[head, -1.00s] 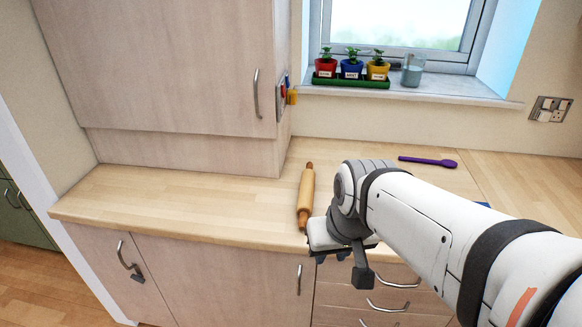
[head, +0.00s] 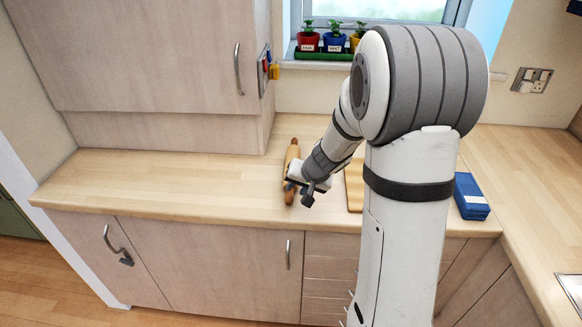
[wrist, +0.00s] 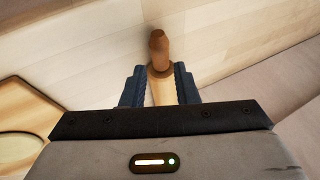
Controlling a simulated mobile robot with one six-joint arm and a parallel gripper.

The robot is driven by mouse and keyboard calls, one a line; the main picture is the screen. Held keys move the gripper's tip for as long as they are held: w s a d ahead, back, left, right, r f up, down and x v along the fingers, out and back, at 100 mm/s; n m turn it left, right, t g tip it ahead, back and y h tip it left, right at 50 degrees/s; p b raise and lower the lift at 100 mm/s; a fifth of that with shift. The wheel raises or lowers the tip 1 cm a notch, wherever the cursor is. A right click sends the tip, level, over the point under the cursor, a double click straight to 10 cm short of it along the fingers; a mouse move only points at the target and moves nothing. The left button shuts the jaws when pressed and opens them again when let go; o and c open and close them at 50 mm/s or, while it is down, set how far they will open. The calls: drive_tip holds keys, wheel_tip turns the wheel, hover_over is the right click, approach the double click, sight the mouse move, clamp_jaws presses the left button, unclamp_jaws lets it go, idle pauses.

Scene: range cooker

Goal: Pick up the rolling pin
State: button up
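The wooden rolling pin (head: 289,158) is in the head view at the middle of the counter, left of my arm. It points away from me towards the wall, and my gripper (head: 299,186) covers part of its near half. In the wrist view, my gripper (wrist: 160,90) has a dark finger on each side of the rolling pin (wrist: 160,92), with no clear gap seen. It looks shut on the pin's body. The pin appears to be at counter level; I cannot see any lift.
A wooden board (head: 354,186) lies right of the pin, partly behind my arm. A blue box (head: 470,197) stands further right near the counter corner. A tall cupboard (head: 150,60) stands at the back left. The counter (head: 190,175) left of the pin is clear.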

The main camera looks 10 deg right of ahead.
sight(291, 193)
drive_tip(key=x, duration=0.5)
drive_tip(key=shift+w+f, duration=0.2)
drive_tip(key=shift+w, duration=0.05)
drive_tip(key=shift+c, duration=0.4)
clamp_jaws()
drive_tip(key=shift+r, duration=0.1)
